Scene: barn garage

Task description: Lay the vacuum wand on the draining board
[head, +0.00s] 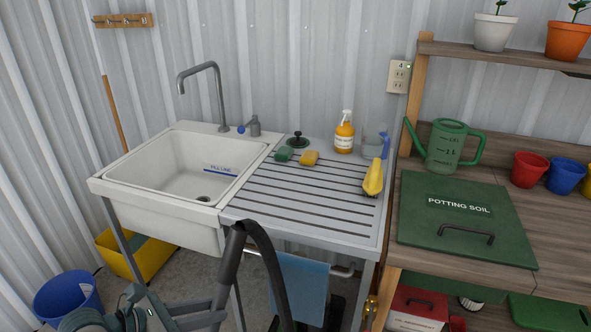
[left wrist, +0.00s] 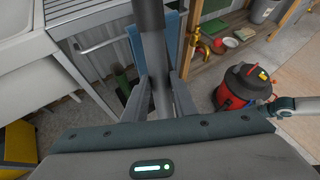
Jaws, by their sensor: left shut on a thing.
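The vacuum wand (head: 231,260) is a dark grey tube with a bent top. In the head view it stands roughly upright in front of the draining board (head: 233,205), its bend overlapping the board's front edge in the picture. My left gripper (head: 212,312) is shut on the wand, low in front of the sink unit. In the left wrist view the wand (left wrist: 151,25) runs between the two fingers of the left gripper (left wrist: 158,90). The wand's lower end is hidden. The grooved grey draining board lies right of the white sink. My right gripper is not seen.
On the board's back are a green scrubber (head: 283,154), yellow sponge (head: 310,158), black plug (head: 298,141), orange spray bottle (head: 344,134) and clear container (head: 373,138). A yellow brush (head: 373,178) lies at its right. The front middle is clear. A red vacuum (left wrist: 236,90) stands on the floor.

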